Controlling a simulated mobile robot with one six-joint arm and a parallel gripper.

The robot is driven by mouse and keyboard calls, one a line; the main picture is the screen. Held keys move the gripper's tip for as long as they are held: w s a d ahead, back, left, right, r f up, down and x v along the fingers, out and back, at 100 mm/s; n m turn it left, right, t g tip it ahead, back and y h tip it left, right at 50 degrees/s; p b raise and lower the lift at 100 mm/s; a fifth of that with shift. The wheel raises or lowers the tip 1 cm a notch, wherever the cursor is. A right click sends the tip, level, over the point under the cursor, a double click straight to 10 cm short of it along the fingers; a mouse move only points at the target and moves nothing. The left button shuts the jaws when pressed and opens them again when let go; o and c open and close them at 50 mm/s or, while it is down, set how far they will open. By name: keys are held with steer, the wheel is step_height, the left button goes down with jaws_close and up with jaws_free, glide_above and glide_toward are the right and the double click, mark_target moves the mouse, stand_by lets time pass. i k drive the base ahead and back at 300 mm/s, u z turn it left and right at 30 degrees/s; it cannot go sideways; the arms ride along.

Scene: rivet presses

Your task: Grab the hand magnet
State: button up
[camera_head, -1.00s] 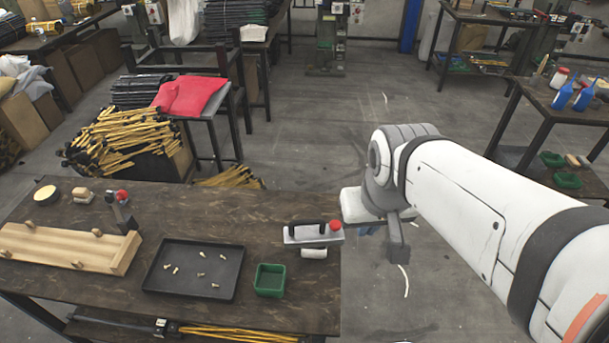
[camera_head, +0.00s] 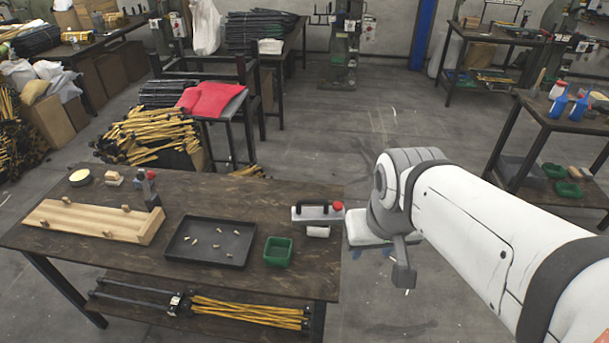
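The hand magnet (camera_head: 312,214) appears to be the pale block with a black handle and a red knob near the right end of the wooden workbench (camera_head: 95,250). A short white cylinder (camera_head: 318,231) shows at its front side. My gripper (camera_head: 403,275) is right of the bench edge, over the floor and apart from the magnet. Only one dark grey finger-like part shows clearly. My arm hides the rest, so its opening cannot be seen.
A green bin (camera_head: 278,262), a black tray (camera_head: 176,254) with several small rivets and a wooden fixture (camera_head: 85,231) stand left of the magnet. Another table (camera_head: 541,117) with blue bottles is at right. Floor between is clear.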

mark_target(325, 214)
steer(key=z, duration=0.1)
steer(key=k, duration=0.1)
steer(key=u, duration=3.35)
steer(key=k, duration=1.7)
steer(key=z, duration=1.85)
steer(key=i, duration=1)
